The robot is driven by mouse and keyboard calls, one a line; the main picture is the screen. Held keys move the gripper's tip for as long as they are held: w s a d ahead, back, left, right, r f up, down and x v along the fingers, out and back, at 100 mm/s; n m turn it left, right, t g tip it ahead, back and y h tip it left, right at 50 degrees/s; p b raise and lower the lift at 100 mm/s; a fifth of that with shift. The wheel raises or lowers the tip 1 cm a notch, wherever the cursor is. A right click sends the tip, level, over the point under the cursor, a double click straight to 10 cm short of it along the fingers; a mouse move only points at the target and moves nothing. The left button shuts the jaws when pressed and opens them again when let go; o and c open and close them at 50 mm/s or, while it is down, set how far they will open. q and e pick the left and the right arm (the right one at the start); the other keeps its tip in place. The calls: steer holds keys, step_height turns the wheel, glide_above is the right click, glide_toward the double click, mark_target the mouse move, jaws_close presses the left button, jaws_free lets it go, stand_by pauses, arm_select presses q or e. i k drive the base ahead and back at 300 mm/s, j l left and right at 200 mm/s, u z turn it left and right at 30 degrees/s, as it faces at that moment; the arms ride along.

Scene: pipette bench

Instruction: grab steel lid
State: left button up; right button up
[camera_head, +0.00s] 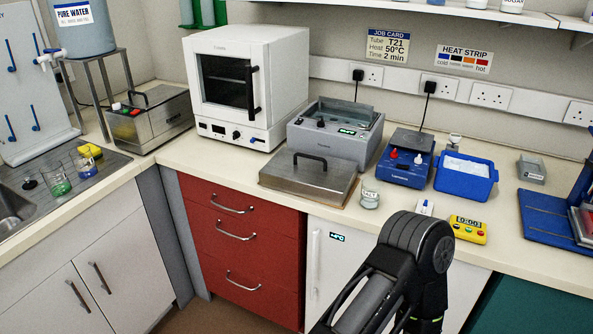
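The steel lid (295,178) is a flat, brushed metal rectangle with a black bar handle (311,158) on top. It lies on a thin board on the worktop, in front of the grey water bath (345,147), whose top is open. Nothing touches the lid's handle. One of my arms rises from the bottom edge, right of the lid and in front of the worktop. Its black elbow-like joint is near the counter's front edge, and the arm bends down again out of the picture. I see no fingers of either gripper.
A small glass jar (370,194) stands just right of the lid. A blue device (403,167), a blue ice tray (466,180) and a yellow timer (468,229) stand further right. A white oven (245,85) is behind left. The worktop left of the lid (215,160) is clear.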

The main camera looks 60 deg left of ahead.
mark_target(325, 179)
steer(key=u, duration=2.05)
steer(key=j+z, duration=0.15)
steer(key=z, duration=0.8)
steer(key=j+z, duration=0.35)
steer(key=j, duration=0.15)
steer(key=j+z, duration=0.35)
steer(key=k+j+z, duration=0.15)
steer(key=j+z, duration=0.2)
steer(key=j, duration=0.2)
steer(key=k+j, duration=0.15)
steer(key=j, duration=0.25)
steer(key=k+j+z, duration=0.1)
steer(key=j, duration=0.35)
steer(key=k+j, duration=0.2)
steer(key=j, duration=0.2)
